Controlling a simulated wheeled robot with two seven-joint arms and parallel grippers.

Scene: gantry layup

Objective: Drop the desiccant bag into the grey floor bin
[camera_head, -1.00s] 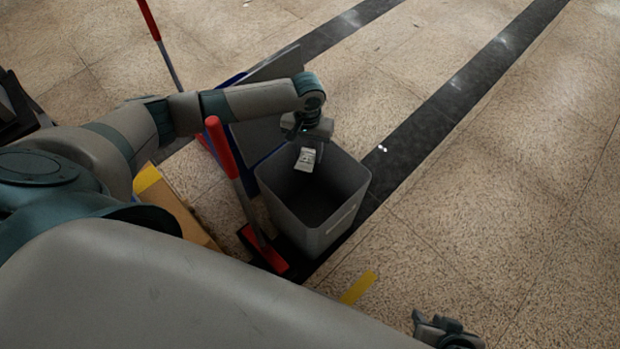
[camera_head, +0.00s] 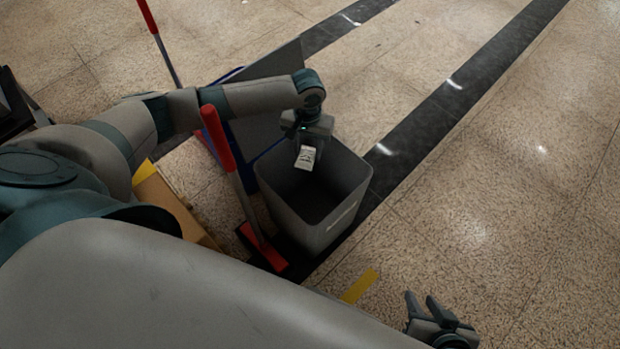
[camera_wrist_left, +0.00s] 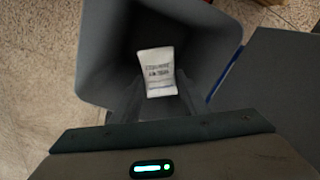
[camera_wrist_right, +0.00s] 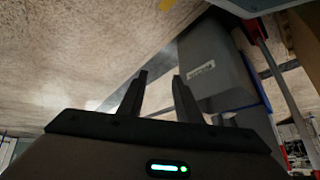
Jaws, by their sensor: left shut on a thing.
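The grey floor bin (camera_head: 338,222) stands on the floor with its open top facing up, and it looks empty inside. My left gripper (camera_head: 307,146) is over the bin's opening, near its far left rim. It is shut on the small white desiccant bag (camera_head: 306,158), which hangs below the fingers. In the left wrist view the bag (camera_wrist_left: 157,72) shows dark print, with the bin's inner walls (camera_wrist_left: 105,60) around it. My right gripper (camera_head: 430,306) is open and empty, low at the bottom of the head view. The right wrist view shows its two fingers (camera_wrist_right: 160,95) apart.
A red-handled broom (camera_head: 232,170) leans close to the bin's left side. A grey panel with a blue edge (camera_head: 262,135) stands behind it. A cardboard box (camera_head: 172,205) lies to the left. Yellow tape (camera_head: 359,286) marks the floor. The floor to the right is clear.

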